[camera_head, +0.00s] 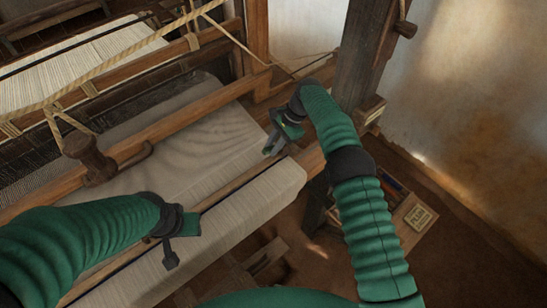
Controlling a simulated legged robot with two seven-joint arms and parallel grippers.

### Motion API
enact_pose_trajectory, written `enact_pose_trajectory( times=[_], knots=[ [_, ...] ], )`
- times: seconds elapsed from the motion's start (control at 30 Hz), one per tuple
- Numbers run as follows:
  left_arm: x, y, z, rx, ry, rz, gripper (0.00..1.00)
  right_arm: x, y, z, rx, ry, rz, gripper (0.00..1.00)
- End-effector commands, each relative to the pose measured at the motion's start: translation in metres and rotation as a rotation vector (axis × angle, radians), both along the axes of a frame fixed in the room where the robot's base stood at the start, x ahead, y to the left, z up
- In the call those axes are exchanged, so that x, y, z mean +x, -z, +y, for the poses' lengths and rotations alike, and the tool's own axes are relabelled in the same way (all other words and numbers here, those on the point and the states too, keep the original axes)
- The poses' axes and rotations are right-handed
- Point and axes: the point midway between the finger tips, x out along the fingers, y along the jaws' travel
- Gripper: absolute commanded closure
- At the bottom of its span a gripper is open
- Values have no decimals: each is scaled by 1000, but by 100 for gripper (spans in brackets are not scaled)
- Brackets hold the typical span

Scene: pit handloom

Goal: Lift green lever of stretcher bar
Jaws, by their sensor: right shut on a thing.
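My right gripper (274,146) is at the right edge of the pale woven cloth (215,145), just behind the front beam. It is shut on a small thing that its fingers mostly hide. A small bright green spot shows at the gripper, which fits the green lever, but its shape and tilt cannot be made out. The stretcher bar cannot be clearly told from the other wooden bars. My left gripper (172,254) is over the cloth-covered front beam (235,228), pointing down. Whether its fingers are open cannot be seen.
A dark post (360,60) stands close behind my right arm. A wooden box (408,215) sits on the floor at right. Ropes hang at the upper left.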

Motion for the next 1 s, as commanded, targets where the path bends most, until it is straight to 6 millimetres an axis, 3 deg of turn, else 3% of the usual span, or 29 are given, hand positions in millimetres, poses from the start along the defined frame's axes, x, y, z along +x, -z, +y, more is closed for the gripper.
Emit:
enact_pose_trajectory(
  times=[0.2,0.67,0.7,0.8,0.87,1.0],
  knots=[
    [0,19,0,0,0,-1,64,0,-1,1,72,-7,52,100],
    [0,21,0,0,0,-1,64,-1,-9,-6,88,-2,66,100],
    [0,21,0,0,0,-1,64,-1,-9,-6,88,-2,66,78],
    [0,21,0,0,0,-1,64,-1,-8,-7,86,0,66,65],
    [0,21,0,0,0,-1,64,-1,-8,-7,85,0,65,60],
    [0,21,0,0,0,-1,64,-1,-7,-8,84,0,66,60]
  ],
)
